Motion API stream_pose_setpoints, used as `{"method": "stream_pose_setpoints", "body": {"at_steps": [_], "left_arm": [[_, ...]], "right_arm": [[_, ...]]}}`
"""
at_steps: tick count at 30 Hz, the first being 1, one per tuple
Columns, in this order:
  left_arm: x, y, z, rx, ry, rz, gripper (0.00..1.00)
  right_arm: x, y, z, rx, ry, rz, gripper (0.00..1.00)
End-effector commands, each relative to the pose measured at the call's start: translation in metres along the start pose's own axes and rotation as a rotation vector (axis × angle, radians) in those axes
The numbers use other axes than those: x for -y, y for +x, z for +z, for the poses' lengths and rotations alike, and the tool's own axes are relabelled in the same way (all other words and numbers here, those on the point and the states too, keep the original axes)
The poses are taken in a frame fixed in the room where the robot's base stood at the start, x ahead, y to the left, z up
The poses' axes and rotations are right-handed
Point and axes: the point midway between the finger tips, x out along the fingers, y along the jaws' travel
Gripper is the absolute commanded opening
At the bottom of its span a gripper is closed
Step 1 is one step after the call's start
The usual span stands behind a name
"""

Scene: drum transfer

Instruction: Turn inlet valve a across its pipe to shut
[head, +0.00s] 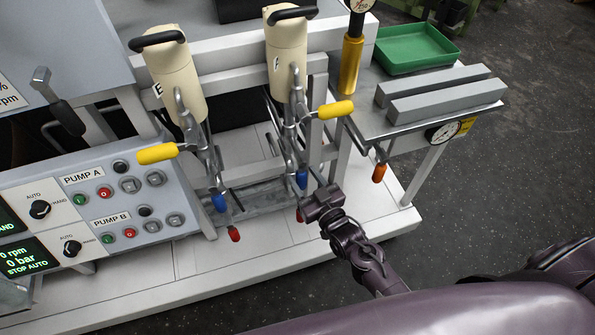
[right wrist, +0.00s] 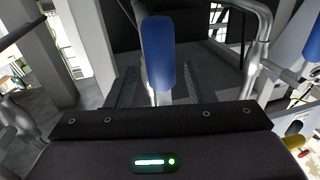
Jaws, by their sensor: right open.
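Two blue valve handles show in the head view, one at the left (head: 219,202) and one at the right (head: 301,179), low on the pipework under two cream cylinders. No label tells which is inlet valve a. My right gripper (head: 306,189) is at the right blue handle, coming from the lower right. In the right wrist view the two fingers (right wrist: 158,88) are apart, and a blue handle (right wrist: 158,52) stands upright between them. Contact cannot be told. Another blue handle (right wrist: 312,45) is at the right edge. My left gripper is not in view.
Yellow handles (head: 157,154) (head: 337,109) stick out above the blue ones. Red-tipped levers (head: 234,234) hang below. An orange-tipped lever (head: 379,172) is to the right. The pump control panel (head: 110,205) stands at the left. A green tray (head: 415,48) is at the back right.

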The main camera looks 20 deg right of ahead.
Motion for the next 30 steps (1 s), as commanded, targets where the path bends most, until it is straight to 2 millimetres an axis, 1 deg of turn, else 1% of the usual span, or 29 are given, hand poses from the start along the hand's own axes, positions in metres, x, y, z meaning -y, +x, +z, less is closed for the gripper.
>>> {"method": "stream_pose_setpoints", "body": {"at_steps": [1, 3, 7, 10, 17, 20, 28, 30], "left_arm": [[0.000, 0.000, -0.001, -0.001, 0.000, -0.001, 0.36], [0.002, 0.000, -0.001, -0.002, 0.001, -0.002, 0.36], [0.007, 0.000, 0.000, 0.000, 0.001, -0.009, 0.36], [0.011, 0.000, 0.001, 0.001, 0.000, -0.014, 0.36], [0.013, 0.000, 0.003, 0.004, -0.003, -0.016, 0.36], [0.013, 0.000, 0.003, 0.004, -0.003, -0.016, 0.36], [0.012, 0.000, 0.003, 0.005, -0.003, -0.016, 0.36], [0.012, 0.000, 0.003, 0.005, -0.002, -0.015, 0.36]], "right_arm": [[0.000, 0.009, -0.001, -0.002, 0.000, 0.000, 0.49], [0.000, 0.019, 0.000, -0.001, 0.000, 0.000, 0.49], [0.000, 0.031, 0.000, 0.001, 0.001, 0.000, 0.49], [0.000, 0.035, 0.001, 0.002, 0.001, 0.000, 0.49], [0.000, 0.035, 0.001, 0.003, 0.001, 0.000, 0.49], [0.000, 0.035, 0.001, 0.003, 0.001, 0.000, 0.37], [0.000, 0.035, 0.001, 0.003, 0.001, 0.000, 0.01], [0.000, 0.035, 0.001, 0.003, 0.001, 0.000, 0.00]]}}
